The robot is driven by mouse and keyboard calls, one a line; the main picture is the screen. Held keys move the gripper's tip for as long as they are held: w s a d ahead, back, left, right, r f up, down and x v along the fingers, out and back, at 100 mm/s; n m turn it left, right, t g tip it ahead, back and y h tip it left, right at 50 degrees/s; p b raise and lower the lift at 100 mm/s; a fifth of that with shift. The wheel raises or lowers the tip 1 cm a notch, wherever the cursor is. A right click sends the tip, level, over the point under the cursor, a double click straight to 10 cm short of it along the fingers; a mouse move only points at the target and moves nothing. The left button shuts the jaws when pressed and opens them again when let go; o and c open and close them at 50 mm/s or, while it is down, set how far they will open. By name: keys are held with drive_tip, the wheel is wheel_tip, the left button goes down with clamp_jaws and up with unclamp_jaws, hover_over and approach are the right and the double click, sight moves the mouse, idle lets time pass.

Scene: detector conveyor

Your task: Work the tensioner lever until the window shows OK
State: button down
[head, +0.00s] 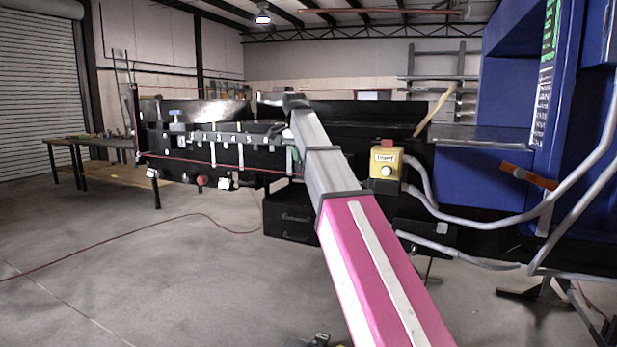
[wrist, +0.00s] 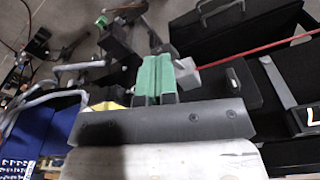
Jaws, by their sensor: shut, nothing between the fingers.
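My gripper (wrist: 154,84) shows in the wrist view, with its green-padded fingers pressed together and nothing between them. Right beside the fingertips is a small grey block (wrist: 187,74), where a red cord (wrist: 250,57) ends; I cannot tell whether the fingers touch the block. The tensioner lever cannot be told apart with certainty, and no window reading OK is legible. In the head view the red cord (head: 205,161) runs along the front of the conveyor, and my arm hides most of my gripper. A yellow box (head: 386,164) with a red button stands right of my arm.
The black conveyor frame (head: 380,118) carries a numbered strip (head: 228,138). A blue machine (head: 478,185) with grey conduits (head: 480,219) stands at right; an orange bar (head: 528,177) juts out there. Open concrete floor (head: 150,275) lies at left front.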

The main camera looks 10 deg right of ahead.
drive_tip(key=shift+r, duration=1)
